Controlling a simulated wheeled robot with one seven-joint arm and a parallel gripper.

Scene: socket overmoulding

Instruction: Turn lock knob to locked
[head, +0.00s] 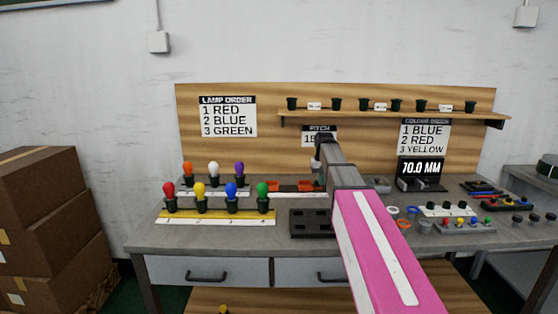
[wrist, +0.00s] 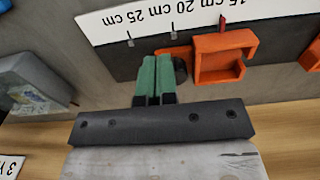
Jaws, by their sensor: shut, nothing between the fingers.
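My gripper (wrist: 157,78) shows in the wrist view as two green fingers held together, with nothing between them. A small dark round knob (wrist: 181,70) sits just right of the fingertips, partly hidden by them; I cannot tell whether they touch. The knob is beside an orange slider (wrist: 225,58) with a flat orange tab on a ruler (wrist: 150,25) marked in cm. The knob's turn position cannot be read.
The workbench (head: 160,240) holds coloured lamps in a yellow-edged rack (head: 215,217) at the left and a dark slotted block (head: 308,223) in front. A display (head: 420,169) reads 70.0 MM. Several small parts stand at the right. A wooden board (head: 290,100) with a shelf rises behind.

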